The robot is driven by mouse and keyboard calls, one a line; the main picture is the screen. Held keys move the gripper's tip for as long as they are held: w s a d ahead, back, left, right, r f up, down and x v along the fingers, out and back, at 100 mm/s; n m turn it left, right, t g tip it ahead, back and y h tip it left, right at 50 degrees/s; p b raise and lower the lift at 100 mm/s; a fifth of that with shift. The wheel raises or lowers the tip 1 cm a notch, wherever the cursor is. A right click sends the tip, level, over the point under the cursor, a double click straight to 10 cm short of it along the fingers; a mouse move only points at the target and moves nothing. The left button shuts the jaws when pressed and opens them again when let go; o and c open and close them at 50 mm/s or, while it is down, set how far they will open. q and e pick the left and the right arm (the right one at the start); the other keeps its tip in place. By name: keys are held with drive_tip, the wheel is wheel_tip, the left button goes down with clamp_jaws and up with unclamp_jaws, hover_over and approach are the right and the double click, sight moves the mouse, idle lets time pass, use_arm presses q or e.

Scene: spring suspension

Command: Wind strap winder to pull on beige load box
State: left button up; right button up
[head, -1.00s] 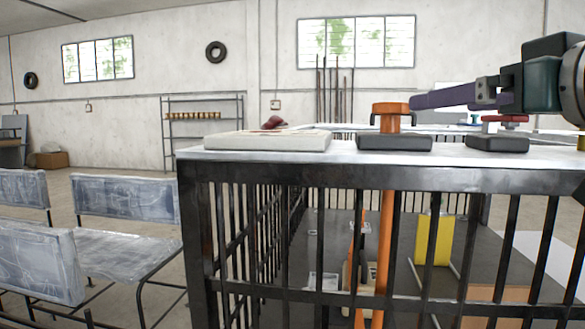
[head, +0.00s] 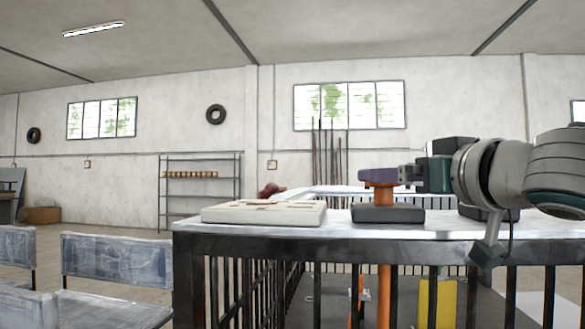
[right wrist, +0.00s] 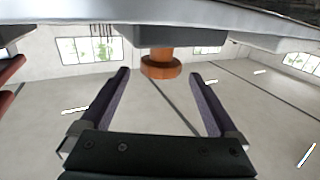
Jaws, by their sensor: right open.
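The orange strap winder (head: 381,193) stands upright on a dark base block on top of the metal frame, with an orange strap (head: 384,290) hanging below it into the barred cage. My right gripper (head: 378,175) comes in from the right at winder height, its purple finger overlapping the winder's top. In the right wrist view the purple fingers are spread apart and empty. The winder's orange head (right wrist: 161,68) shows between and just beyond their tips; contact cannot be told. I cannot identify the beige load box. My left gripper is out of view.
A pale flat panel (head: 264,213) lies on the frame top (head: 300,228) left of the winder. A red part (right wrist: 10,72) shows at the left edge of the right wrist view. Grey chairs (head: 112,262) stand left of the cage. A yellow piece (head: 436,302) shows inside the cage.

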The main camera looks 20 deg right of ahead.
drive_tip(key=shift+w+d, duration=0.1)
drive_tip(key=shift+w, duration=0.95)
drive_tip(key=shift+c, duration=0.4)
drive_tip(key=c, duration=1.3)
